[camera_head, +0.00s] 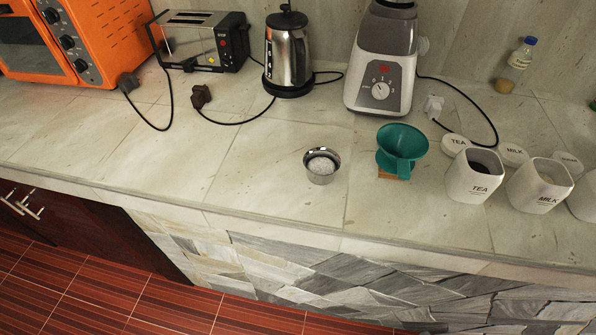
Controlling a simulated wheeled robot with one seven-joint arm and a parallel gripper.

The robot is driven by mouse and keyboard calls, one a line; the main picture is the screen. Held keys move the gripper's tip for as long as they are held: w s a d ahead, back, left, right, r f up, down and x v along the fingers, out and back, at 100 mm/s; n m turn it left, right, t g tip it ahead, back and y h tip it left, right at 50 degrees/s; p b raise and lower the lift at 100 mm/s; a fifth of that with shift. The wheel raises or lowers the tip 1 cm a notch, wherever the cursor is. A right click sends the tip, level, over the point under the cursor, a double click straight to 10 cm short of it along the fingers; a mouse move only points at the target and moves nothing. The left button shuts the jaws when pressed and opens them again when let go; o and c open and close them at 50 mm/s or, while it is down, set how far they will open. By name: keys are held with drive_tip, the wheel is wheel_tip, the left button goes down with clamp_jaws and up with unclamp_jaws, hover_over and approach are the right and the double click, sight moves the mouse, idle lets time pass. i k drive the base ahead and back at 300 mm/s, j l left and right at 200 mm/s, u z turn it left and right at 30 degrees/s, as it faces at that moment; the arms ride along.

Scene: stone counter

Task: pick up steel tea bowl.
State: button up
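The steel tea bowl (321,174) is a small, shiny metal bowl standing upright on the stone counter. It is near the middle of the head view, between the kettle and the front edge. Something pale and whitish shows inside it. It stands apart from the things around it. My gripper and arm do not show in this view.
A green dripper cup (402,148) stands just right of the bowl. White canisters (474,177) and lids are further right. A blender (381,65), a steel kettle (287,60), a toaster (200,42) and an orange oven (75,40) line the back. Counter (240,165) left of the bowl is clear.

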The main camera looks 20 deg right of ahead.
sight(322, 165)
drive_tip(key=j+z, duration=0.1)
drive_tip(key=z, duration=0.3)
drive_tip(key=j+z, duration=0.1)
drive_tip(key=z, duration=0.3)
drive_tip(key=k+j+z, duration=0.1)
drive_tip(key=j+z, duration=0.15)
drive_tip(key=j, duration=0.2)
drive_tip(key=k+j+z, duration=0.2)
drive_tip(key=j, duration=0.2)
drive_tip(key=k+j+z, duration=0.1)
drive_tip(key=j+z, duration=0.15)
drive_tip(key=j, duration=0.15)
drive_tip(key=k+j, duration=0.15)
drive_tip(key=j, duration=0.15)
drive_tip(key=k+j, duration=0.1)
drive_tip(key=j, duration=0.2)
